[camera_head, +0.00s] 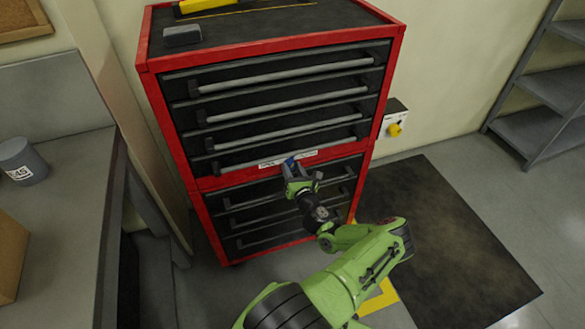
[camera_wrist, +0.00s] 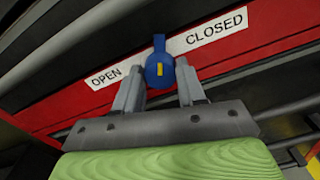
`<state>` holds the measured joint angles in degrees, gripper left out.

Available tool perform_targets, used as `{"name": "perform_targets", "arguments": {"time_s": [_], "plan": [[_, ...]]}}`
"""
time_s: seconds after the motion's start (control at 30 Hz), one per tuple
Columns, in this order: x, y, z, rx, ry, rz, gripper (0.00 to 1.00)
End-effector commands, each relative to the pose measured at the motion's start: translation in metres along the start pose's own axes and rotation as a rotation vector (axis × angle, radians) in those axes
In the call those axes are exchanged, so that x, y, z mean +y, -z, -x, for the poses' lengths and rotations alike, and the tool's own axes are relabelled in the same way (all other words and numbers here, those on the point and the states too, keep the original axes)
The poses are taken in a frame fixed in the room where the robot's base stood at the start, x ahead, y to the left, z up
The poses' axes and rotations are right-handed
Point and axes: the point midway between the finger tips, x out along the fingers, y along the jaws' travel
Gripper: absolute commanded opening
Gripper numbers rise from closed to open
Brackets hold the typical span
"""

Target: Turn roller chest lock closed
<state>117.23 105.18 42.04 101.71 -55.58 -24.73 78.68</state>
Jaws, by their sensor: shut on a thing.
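The roller chest (camera_head: 150,80) is red with black drawers and grey bar handles. Its blue lock (camera_wrist: 159,52) sits on the red band between the upper and lower drawers and also shows in the head view (camera_head: 290,162). In the wrist view its narrow tip points up, between a white OPEN label (camera_wrist: 105,77) at left and a CLOSED label (camera_wrist: 215,31) at right. A small yellow mark is on its face. My gripper (camera_wrist: 161,78) is shut on the lock, one grey finger on each side. The fingers hide little of the lock.
A drawer handle (camera_head: 285,191) lies just below my gripper. A grey bench (camera_head: 70,200) stands at left and grey shelves (camera_head: 545,90) at right. A yellow-knobbed wall box (camera_head: 394,125) is beside the chest. A dark mat (camera_head: 440,240) lies on clear floor.

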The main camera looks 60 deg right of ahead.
Motion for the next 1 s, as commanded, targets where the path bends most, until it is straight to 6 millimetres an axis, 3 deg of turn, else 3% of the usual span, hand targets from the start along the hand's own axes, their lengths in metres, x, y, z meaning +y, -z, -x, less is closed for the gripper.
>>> {"name": "perform_targets", "arguments": {"time_s": [0.5,1.0], "plan": [[-0.0010,0.0013,0.0003,0.006,-0.003,-0.332,0.09],[-0.0011,0.0015,0.0003,0.007,-0.005,-0.393,0.09]]}}
